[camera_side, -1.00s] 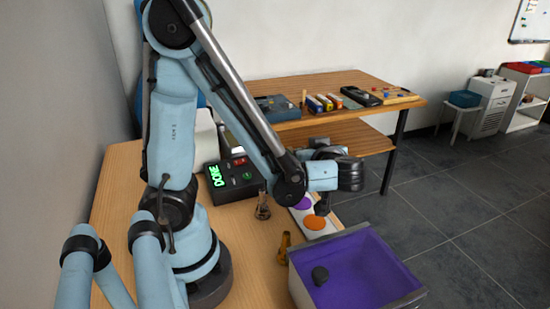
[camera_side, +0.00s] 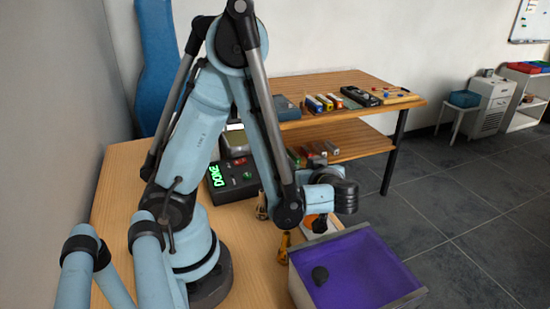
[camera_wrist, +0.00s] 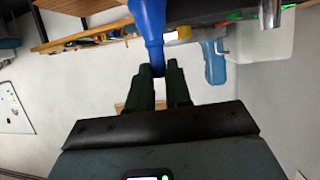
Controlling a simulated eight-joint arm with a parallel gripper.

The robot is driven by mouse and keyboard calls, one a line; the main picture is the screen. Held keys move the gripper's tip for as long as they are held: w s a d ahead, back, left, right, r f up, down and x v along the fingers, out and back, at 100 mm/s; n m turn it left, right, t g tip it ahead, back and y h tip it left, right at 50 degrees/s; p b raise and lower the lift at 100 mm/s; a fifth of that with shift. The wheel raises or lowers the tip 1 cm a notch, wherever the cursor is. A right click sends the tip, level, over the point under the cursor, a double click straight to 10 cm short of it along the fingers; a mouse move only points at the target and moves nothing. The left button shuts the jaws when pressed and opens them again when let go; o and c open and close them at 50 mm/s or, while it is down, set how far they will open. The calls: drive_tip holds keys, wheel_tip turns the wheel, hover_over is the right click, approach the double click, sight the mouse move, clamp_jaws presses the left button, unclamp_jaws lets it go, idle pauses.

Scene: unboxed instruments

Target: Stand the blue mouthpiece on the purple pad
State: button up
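The blue mouthpiece (camera_wrist: 149,28) is between the fingertips of my gripper (camera_wrist: 159,72) in the wrist view. Its narrow end is between the dark fingers, and its wider end points away from the palm and runs off the picture's top edge. In the side view my forearm and wrist hide the mouthpiece and the fingertips. The purple pad is hidden behind my arm there. Part of the orange pad (camera_side: 308,221) shows below my wrist. I cannot tell how far the mouthpiece is from the pads.
A black panel (camera_side: 231,177) with a lit DONE sign is farther back.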

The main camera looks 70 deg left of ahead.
drive_tip(key=o, duration=0.3)
drive_tip(key=shift+o, duration=0.2)
drive_tip(key=shift+d+r, duration=0.1)
drive_tip(key=shift+d, duration=0.1)
drive_tip(key=shift+d+r, duration=1.15)
drive_tip(key=shift+r, duration=2.75)
drive_tip(key=d+f+m+t+h, duration=0.2)
drive_tip(key=d+m+t+h, duration=0.3)
drive_tip(key=m+h, duration=0.8)
drive_tip(key=d+m, duration=0.3)
drive_tip(key=shift+f+m+t, duration=0.15)
drive_tip(key=shift+m+t, duration=0.15)
